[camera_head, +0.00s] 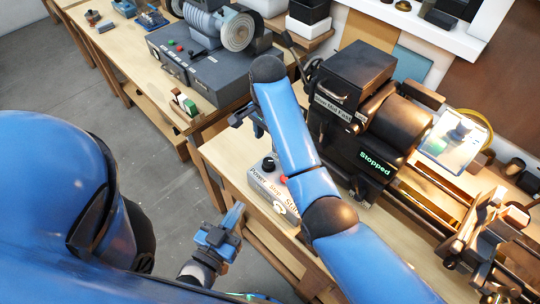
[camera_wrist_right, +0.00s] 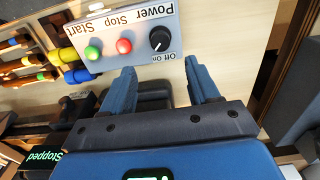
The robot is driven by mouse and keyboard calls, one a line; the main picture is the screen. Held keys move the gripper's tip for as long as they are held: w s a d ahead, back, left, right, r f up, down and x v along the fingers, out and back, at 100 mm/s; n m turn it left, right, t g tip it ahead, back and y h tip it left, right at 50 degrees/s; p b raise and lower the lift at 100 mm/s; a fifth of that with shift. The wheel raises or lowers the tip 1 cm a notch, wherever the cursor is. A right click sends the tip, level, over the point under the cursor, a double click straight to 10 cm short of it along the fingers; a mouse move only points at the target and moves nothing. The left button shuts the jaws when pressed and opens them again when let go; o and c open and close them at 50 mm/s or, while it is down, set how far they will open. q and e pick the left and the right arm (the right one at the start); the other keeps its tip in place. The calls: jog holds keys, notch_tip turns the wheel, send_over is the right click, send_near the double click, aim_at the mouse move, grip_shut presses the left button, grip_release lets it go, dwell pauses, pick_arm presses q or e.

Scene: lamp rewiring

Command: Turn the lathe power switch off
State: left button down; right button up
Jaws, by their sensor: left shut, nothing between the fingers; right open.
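The lathe's grey control box (camera_head: 258,180) stands on the bench, partly hidden by my right arm in the head view. Its black power knob (camera_head: 268,164) is at the left end; a red stop button (camera_head: 283,179) is beside it. In the right wrist view the box appears upside down, with the knob (camera_wrist_right: 160,39), Off/On marks, red button and green start button (camera_wrist_right: 92,53). I cannot tell which mark the knob points to. My right gripper (camera_wrist_right: 163,82) is open and empty, its fingers apart from the knob. My left gripper (camera_head: 234,216) is shut and empty, beside the bench edge.
The black lathe (camera_head: 355,100) stands behind the box; its display (camera_head: 375,163) reads "Stopped". A grey grinder unit (camera_head: 195,65) is on the far bench. Several screwdrivers with coloured handles (camera_wrist_right: 40,76) lie near the box. Open floor is at left.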

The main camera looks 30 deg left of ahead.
aim_at(268, 161)
jog(key=shift+s+f+b, duration=0.2)
jog(key=shift+f+b, duration=0.15)
jog(key=shift+f, duration=0.8)
jog(key=f, duration=0.3)
jog(key=f+p, duration=0.1)
jog(key=f, duration=0.1)
jog(key=shift+w+f, duration=0.25)
jog(key=shift+w, duration=0.05)
jog(key=shift+s+f, duration=0.15)
jog(key=shift+f, duration=0.95)
jog(key=c, duration=1)
jog(key=shift+c, duration=0.2)
